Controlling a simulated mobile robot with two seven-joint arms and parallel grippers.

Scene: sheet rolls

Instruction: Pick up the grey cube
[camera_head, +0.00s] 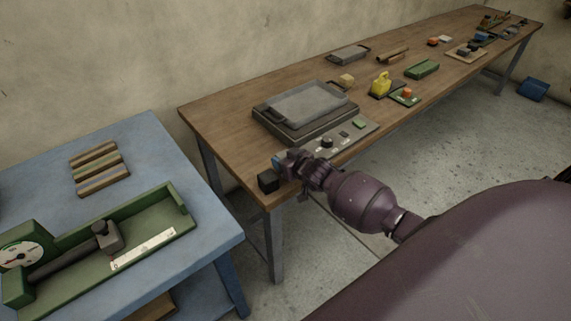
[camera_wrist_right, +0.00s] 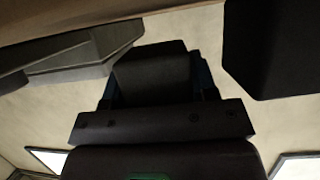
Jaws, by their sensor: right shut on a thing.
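My right gripper (camera_head: 279,163) reaches in from the right to the near left corner of the wooden table. It is shut on a dark block that I take for the grey cube; in the right wrist view this cube (camera_wrist_right: 150,75) lies between the teal fingers. A dark box shape (camera_head: 268,181) shows just left of and below the fingertips in the head view. I cannot tell whether it is the held cube or a separate thing. My left gripper is not in view.
The wooden table (camera_head: 220,126) bears a grey sheet machine (camera_head: 310,103) with a control panel close behind my gripper. A yellow item (camera_head: 380,84) and a green box (camera_head: 422,69) stand farther along. A blue table (camera_head: 140,135) with a green tray (camera_head: 188,222) stands at left.

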